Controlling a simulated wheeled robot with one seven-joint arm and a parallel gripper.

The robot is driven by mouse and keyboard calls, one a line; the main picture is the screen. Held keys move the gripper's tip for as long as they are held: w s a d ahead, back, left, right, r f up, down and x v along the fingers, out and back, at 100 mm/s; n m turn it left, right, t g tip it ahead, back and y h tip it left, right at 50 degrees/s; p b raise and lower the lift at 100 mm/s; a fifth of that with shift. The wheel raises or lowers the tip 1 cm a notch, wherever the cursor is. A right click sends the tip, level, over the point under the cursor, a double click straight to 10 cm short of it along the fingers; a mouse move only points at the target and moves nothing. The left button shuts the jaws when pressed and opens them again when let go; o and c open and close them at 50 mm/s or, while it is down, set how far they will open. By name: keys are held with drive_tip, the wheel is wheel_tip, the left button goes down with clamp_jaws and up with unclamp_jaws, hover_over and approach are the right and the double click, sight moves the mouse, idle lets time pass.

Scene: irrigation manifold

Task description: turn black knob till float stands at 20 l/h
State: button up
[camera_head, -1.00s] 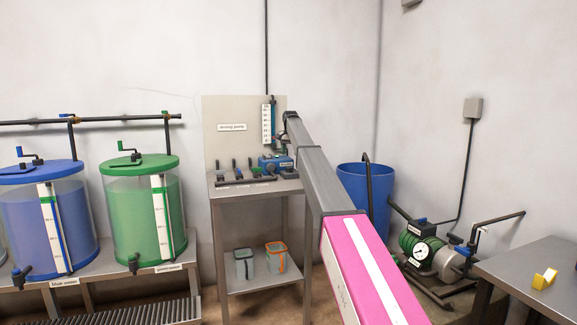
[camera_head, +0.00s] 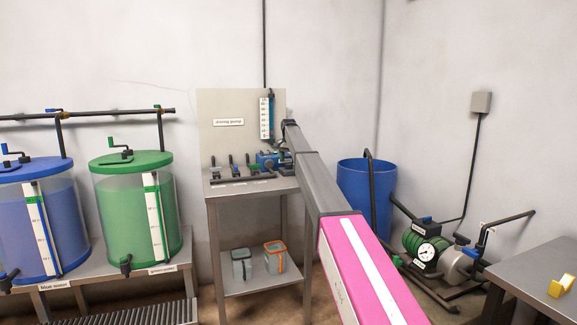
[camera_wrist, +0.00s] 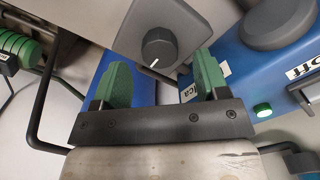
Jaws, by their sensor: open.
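A dark grey knob (camera_wrist: 159,48) with a white pointer line sits on a grey block in the wrist view. My gripper (camera_wrist: 163,80) is open, its two green fingers apart, with the knob just beyond the gap between them. The fingers do not appear to touch the knob. In the head view, a white-scaled flow gauge (camera_head: 265,119) with a blue tube stands on the back panel; its float is too small to read. My arm reaches to the blue pump unit (camera_head: 268,160) below the gauge, and hides the knob and most of the gripper there.
Blue housing with a larger grey round part (camera_wrist: 278,22) and a lit green button (camera_wrist: 262,110) lies right of the fingers. Several small valves (camera_head: 233,165) stand on the bench left of the pump. A blue barrel (camera_head: 362,195) stands right of the bench.

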sight(289, 166)
drive_tip(key=shift+f, duration=1.55)
drive_tip(key=c, duration=0.9)
drive_tip(key=shift+n, duration=0.3)
drive_tip(key=n, duration=0.4)
drive_tip(key=shift+n, duration=0.3)
drive_tip(key=n, duration=0.4)
drive_tip(key=shift+n, duration=0.7)
